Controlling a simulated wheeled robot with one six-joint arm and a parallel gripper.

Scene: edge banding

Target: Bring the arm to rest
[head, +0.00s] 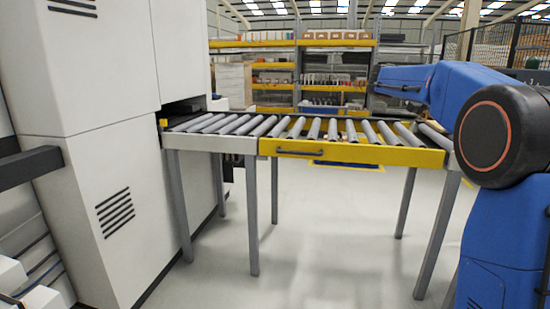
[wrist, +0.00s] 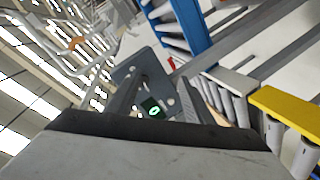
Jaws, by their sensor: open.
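My blue arm (head: 440,88) is at the right of the head view, with a large dark round joint in front. Its upper link reaches left at about the height of the back shelves, above the far right end of the roller conveyor. My gripper (wrist: 155,85) shows in the wrist view as dark grey parts beyond the pale wrist body. Its jaws are open, and I see no workpiece between them. The gripper's tips cannot be made out in the head view.
The roller conveyor (head: 350,152) has a yellow front rail and grey legs; its rollers look empty. It meets a white machine (head: 115,110) at the left. Shelves (head: 310,68) with boxes stand behind. The floor (head: 320,245) in front is clear.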

